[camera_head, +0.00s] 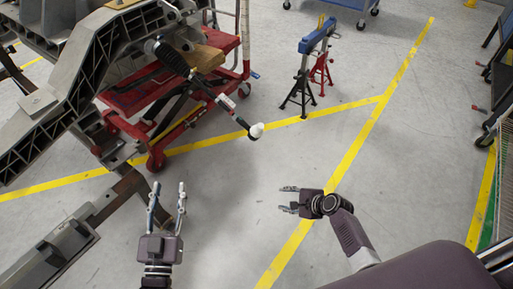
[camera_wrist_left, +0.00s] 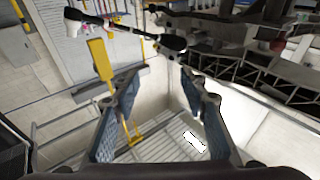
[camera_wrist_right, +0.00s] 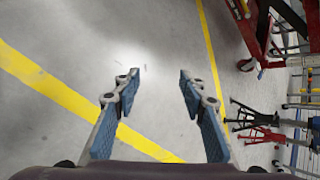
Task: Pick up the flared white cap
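The flared white cap (camera_head: 256,130) sits on the lower right end of a dark rod (camera_head: 222,101) that sticks out from the chassis, above the floor. In the left wrist view the cap (camera_wrist_left: 72,26) shows at the upper left, on the rod's end. My left gripper (camera_head: 168,191) is open and empty, apart from the cap, below and left of it in the head view. My right gripper (camera_head: 284,199) is also open and empty, below and slightly right of the cap. The right wrist view shows only floor between its fingers.
The grey chassis frame (camera_head: 75,75) fills the upper left, with a red lift cart (camera_head: 150,90) under it. Black and red jack stands (camera_head: 300,90) stand behind the cap, and a cart (camera_head: 486,130) is at the right edge. The floor around the grippers is clear, with yellow lines.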

